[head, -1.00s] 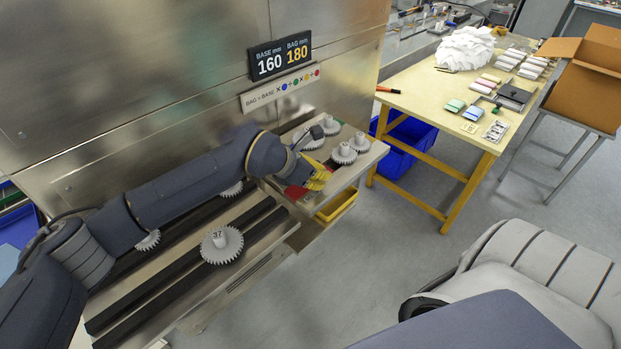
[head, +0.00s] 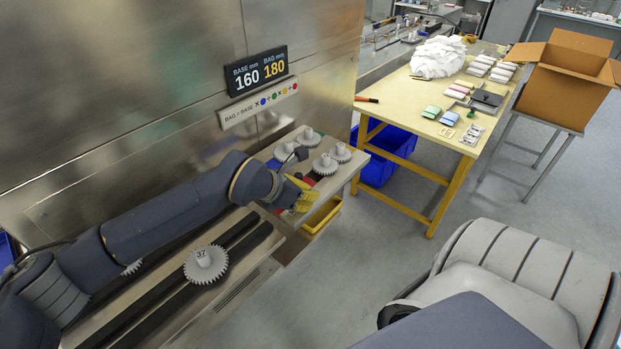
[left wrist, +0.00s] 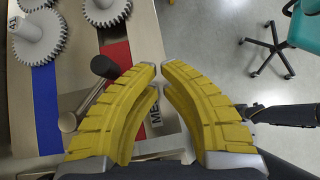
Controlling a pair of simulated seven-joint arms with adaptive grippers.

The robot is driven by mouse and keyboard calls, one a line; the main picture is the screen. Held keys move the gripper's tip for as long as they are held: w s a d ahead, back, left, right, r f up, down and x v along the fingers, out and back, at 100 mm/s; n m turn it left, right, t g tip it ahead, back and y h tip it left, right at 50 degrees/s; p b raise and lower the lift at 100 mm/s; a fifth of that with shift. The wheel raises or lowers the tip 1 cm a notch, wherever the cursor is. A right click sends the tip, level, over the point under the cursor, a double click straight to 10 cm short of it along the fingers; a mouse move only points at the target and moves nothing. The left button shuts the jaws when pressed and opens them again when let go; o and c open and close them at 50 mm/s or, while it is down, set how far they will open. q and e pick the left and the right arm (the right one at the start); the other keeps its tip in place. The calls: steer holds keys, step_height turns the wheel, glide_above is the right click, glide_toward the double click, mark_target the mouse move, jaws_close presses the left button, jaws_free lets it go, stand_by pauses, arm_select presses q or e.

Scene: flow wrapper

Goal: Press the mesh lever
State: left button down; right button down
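The mesh lever shows in the left wrist view as a metal rod with a black knob (left wrist: 104,67). Its hub is lower left, and a plate lettered "ME" (left wrist: 155,104) is partly hidden by my fingers. In the head view its dark knob (head: 302,153) appears just behind my left wrist. In the head view the left gripper (head: 301,196) is over the near edge of the gear plate. My right gripper is not identifiable.
White gears (head: 325,165) stand around the lever, and gear 37 (head: 206,264) sits on the near rails. A yellow bin (head: 322,215) is below the plate edge. A yellow table (head: 400,92) and blue crate (head: 390,150) stand to the right. Open floor lies in front.

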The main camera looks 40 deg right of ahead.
arm_select(q)
steer(key=s+a+r, duration=0.3)
steer(key=s+r, duration=0.4)
steer(key=shift+s, duration=0.2)
steer(key=shift+a+r, duration=0.1)
stand_by(0.3)
